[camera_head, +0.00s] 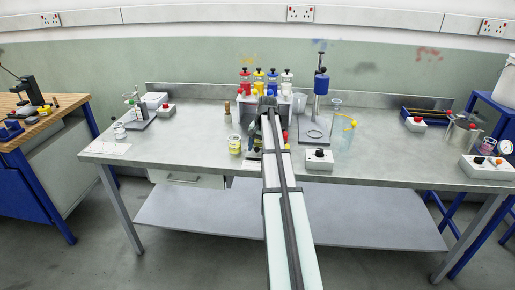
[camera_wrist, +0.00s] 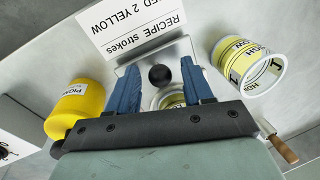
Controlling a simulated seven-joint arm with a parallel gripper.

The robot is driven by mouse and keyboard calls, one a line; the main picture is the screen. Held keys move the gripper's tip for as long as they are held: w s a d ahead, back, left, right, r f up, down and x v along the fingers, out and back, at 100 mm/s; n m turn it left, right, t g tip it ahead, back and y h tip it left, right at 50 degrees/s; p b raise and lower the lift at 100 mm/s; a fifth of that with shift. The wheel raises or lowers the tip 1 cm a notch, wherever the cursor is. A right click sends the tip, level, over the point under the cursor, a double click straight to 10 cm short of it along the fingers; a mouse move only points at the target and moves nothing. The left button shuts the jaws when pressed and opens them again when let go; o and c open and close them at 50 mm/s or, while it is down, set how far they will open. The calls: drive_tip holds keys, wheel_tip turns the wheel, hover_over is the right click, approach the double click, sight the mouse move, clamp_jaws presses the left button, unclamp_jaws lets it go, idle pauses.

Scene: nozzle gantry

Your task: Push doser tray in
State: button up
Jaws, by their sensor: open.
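The doser (camera_head: 284,100) stands at the back middle of the bench in the head view, with several coloured bottles on top. My arm hides most of its front there. In the wrist view a shiny metal plate, apparently the doser tray (camera_wrist: 180,50), shows beyond my fingers, with a round black knob (camera_wrist: 159,75). My gripper (camera_wrist: 160,72) is open, with one blue finger on each side of the knob. I cannot tell whether it touches the knob.
A yellow pigment bottle (camera_wrist: 72,108) is left of my gripper, and a yellow-labelled can (camera_wrist: 248,64) is right of it. A recipe card (camera_wrist: 130,25) is beyond. In the head view a control box (camera_head: 318,160) and a blue-topped stand (camera_head: 321,85) are to the right.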

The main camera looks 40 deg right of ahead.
clamp_jaws()
idle(0.3)
idle(0.3)
